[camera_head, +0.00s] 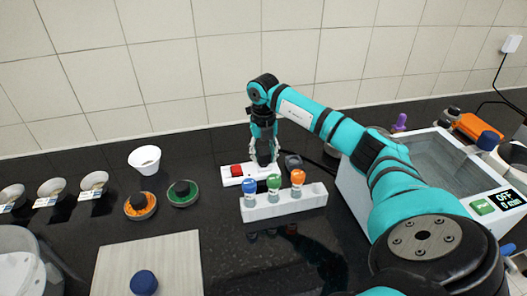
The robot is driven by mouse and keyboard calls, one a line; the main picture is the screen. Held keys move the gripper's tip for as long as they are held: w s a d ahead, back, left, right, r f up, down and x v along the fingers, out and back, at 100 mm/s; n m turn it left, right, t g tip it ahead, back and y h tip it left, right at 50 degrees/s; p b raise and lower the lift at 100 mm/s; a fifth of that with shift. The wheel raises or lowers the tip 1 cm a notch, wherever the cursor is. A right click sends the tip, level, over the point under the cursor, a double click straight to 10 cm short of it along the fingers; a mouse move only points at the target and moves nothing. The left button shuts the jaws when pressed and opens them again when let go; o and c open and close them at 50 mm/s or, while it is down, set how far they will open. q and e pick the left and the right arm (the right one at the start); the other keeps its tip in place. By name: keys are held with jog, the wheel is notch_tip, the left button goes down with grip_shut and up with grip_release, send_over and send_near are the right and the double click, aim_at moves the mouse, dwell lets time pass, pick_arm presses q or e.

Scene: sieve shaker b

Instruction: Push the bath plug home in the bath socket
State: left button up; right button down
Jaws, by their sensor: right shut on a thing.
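My right gripper (264,157) points down over the right part of a white socket strip (234,181) with a red switch (237,170). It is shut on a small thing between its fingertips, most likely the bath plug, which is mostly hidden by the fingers. The bath socket beneath is hidden too, so I cannot tell how deep the plug sits. A dark block (293,161) is just right of the gripper, near a black cable. The white bath (356,193) stands to the right, its display reading OFF, 0 min. My left gripper is not in view.
A white rack (286,206) with blue, green and orange capped tubes stands close in front of the strip. A white bowl (144,160), orange dish (140,206) and green dish (183,193) are to the left. A pale board (150,262) lies in front.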

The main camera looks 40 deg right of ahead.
aim_at(263, 150)
jog(key=shift+f, duration=0.35)
jog(key=c, duration=0.7)
grip_release()
notch_tip(263, 150, up, 12)
jog(key=shift+r, duration=0.1)
